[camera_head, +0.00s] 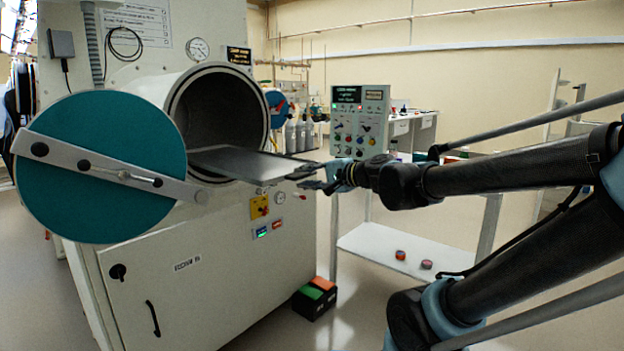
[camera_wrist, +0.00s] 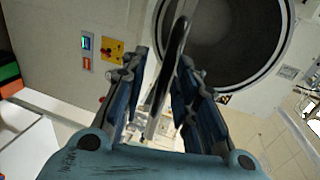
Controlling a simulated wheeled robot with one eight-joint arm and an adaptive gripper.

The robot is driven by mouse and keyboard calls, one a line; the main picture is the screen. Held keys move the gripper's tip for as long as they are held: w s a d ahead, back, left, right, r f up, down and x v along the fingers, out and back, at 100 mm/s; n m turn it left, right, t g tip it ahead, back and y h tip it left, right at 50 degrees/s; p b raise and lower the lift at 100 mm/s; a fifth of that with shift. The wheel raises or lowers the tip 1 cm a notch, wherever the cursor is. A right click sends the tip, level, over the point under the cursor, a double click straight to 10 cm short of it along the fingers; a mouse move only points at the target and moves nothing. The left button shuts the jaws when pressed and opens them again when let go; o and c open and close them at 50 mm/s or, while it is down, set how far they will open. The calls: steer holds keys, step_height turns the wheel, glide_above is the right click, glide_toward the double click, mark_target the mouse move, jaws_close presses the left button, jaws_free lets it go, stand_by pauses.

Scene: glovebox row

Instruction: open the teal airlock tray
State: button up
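The airlock tray is a flat grey plate (camera_head: 245,163) that sticks out of the round airlock opening on the cabinet's front. The round teal airlock door (camera_head: 95,205) is swung open to the left, with a grey bar and handle across it. My gripper (camera_head: 308,177) is at the tray's outer end. In the wrist view, my gripper (camera_wrist: 160,92) has its fingers apart, one on each side of the tray (camera_wrist: 170,73), which shows nearly edge-on between them. I see gaps beside the tray and no clear finger contact. The tray's outer end is partly hidden by the fingers.
The white cabinet (camera_head: 210,285) stands below the airlock. A control panel (camera_head: 359,122) is behind my gripper. A low white shelf (camera_head: 400,250) with two small round items is below my arm. A black box with orange and green tops (camera_head: 315,298) sits on the floor.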

steer(key=shift+s, duration=0.1)
steer(key=v, duration=1.1)
steer(key=shift+d, duration=0.3)
steer(key=shift+s+r, duration=0.1)
steer(key=shift+s, duration=0.05)
stand_by(0.4)
steer(key=s+d+f+n+g+h, duration=0.2)
steer(key=s+d+f+h, duration=0.1)
steer(key=d+f, duration=0.3)
steer(key=s+d+f+n+g+h, duration=0.2)
steer(key=d+f+h, duration=0.3)
steer(key=f, duration=0.6)
steer(key=s+d+f+n+g+h, duration=0.2)
steer(key=s+d+f+n+h, duration=0.1)
steer(key=d+f, duration=0.4)
step_height(320, 180, down, 2)
steer(key=shift+s+f+g+h, duration=0.2)
steer(key=shift+s+g+h, duration=0.2)
steer(key=shift+s+h, duration=0.6)
steer(key=shift+s+d, duration=0.1)
